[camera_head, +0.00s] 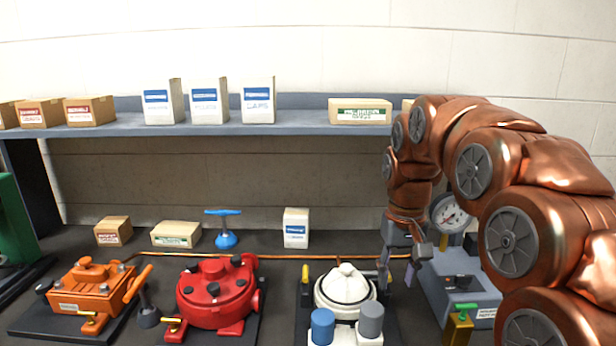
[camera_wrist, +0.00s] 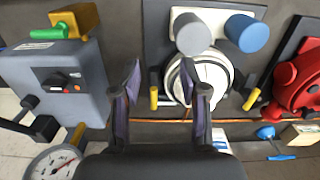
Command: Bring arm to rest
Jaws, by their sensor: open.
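My copper-coloured arm (camera_head: 500,170) reaches in from the right and bends over with the wrist pointing down. My gripper (camera_head: 400,278) hangs above the bench, between the white motor (camera_head: 345,287) and the grey gauge box (camera_head: 455,290). In the wrist view my gripper (camera_wrist: 165,75) has its two fingers apart, with nothing held between them. The white motor (camera_wrist: 215,70) lies below and partly behind the right finger in that view. Part of the grey box is hidden behind the arm in the head view.
A red motor (camera_head: 215,292) and an orange motor (camera_head: 88,287) stand to the left. A shelf (camera_head: 300,122) with several boxes runs along the wall. A blue-handled tool (camera_head: 225,230) and small boxes stand at the back. A round gauge (camera_head: 450,212) is close to my wrist.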

